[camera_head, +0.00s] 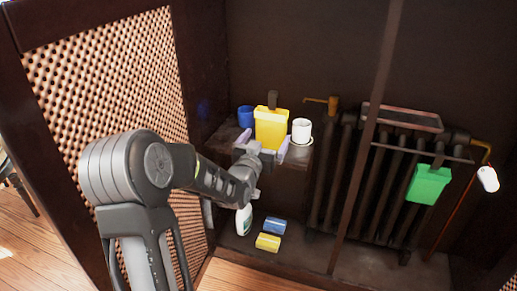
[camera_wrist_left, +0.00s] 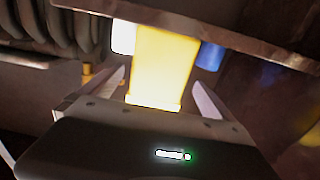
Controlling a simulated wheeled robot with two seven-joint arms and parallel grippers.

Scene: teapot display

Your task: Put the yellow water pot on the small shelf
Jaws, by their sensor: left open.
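The yellow water pot (camera_head: 271,129) stands upright on the small shelf (camera_head: 224,135) in the head view, between a blue cup and a white cup. My left gripper (camera_head: 263,145) is at the front of the pot, with its fingers spread. In the left wrist view the yellow pot (camera_wrist_left: 163,62) shows between and beyond the two fingers of the left gripper (camera_wrist_left: 162,92). I see a gap on each side, so the fingers do not clasp it. The pot's lower front is partly hidden by the gripper in the head view. My right gripper is not in view.
The blue cup (camera_head: 245,116) is left of the pot and the white cup (camera_head: 301,131) is right. Below the shelf are a spray bottle (camera_head: 243,220), a blue roll (camera_head: 275,226) and a yellow roll (camera_head: 268,242). A radiator (camera_head: 345,180) stands right; a lattice door (camera_head: 110,85) stands left.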

